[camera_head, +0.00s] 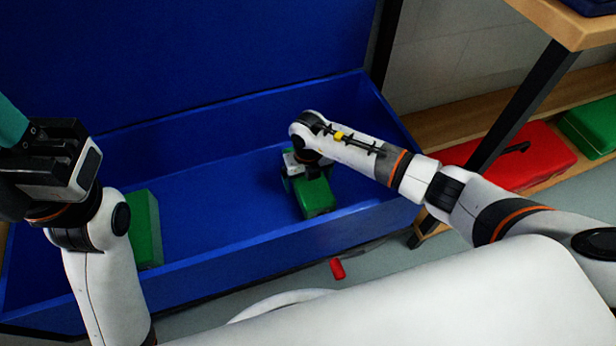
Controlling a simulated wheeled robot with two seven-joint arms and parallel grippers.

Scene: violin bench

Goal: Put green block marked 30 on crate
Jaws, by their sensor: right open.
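A green block (316,199) lies inside the big blue crate (210,262), towards its right end. My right gripper (303,182) is at the far end of this block, pointing down and open around or beside it; the wrist hides the fingertips. Another green block (145,228) is in the crate at the left, partly hidden behind my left arm. No number can be read on either block. My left gripper (40,150) is at the left edge, raised above the crate's left end; its jaw opening is not clear.
The crate's raised blue lid (200,50) stands behind. On the right, a wooden-topped table (570,25) with a dark leg stands near a low shelf holding a red case (530,160) and a green case (592,125). A small red object (337,268) lies on the floor.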

